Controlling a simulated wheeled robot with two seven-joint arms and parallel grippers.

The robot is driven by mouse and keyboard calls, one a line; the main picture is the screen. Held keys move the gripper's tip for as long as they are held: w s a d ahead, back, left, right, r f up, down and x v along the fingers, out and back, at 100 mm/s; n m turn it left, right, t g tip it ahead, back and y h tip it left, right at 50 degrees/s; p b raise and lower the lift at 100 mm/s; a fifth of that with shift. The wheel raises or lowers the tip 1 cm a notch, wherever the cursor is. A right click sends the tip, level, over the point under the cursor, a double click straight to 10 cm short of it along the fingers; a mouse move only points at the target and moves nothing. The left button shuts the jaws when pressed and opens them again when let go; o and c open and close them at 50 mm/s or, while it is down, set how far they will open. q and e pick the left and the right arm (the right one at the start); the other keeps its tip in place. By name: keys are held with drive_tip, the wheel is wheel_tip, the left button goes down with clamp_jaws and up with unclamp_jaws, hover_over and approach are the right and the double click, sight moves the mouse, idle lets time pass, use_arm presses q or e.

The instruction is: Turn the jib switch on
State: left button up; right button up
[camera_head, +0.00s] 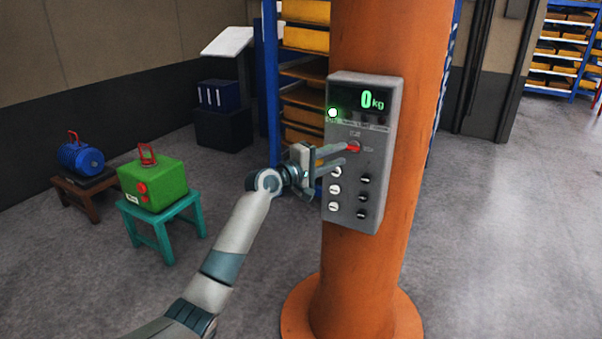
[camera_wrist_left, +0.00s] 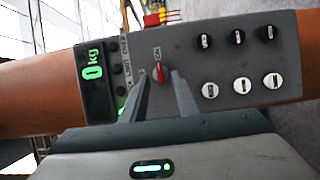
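The jib switch is a red knob (camera_head: 353,148) on a grey control box (camera_head: 352,215) fixed to an orange column. The box's display (camera_head: 360,99) reads 0 kg in green, and a green lamp (camera_head: 333,113) is lit beside it. My left gripper (camera_head: 344,155) reaches in from the left with its fingertips near the knob. In the left wrist view, the red knob (camera_wrist_left: 159,74) shows between the two fingers, with a gap on each side. The gripper is open; whether the tips touch the panel is unclear. My right gripper is not in view.
White knobs (camera_head: 335,189) and black knobs (camera_head: 363,197) sit low on the box. The orange column (camera_head: 370,270) stands on the floor. A green case (camera_head: 155,185) on a teal stool and a blue cylinder (camera_head: 80,158) stand left. Floor at right is clear.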

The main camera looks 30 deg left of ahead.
use_arm(q)
drive_tip(key=b+v, duration=0.3)
drive_tip(key=v, duration=1)
drive_tip(key=shift+b, duration=0.3)
drive_tip(key=shift+s+a, duration=0.1)
drive_tip(key=shift+s, duration=0.05)
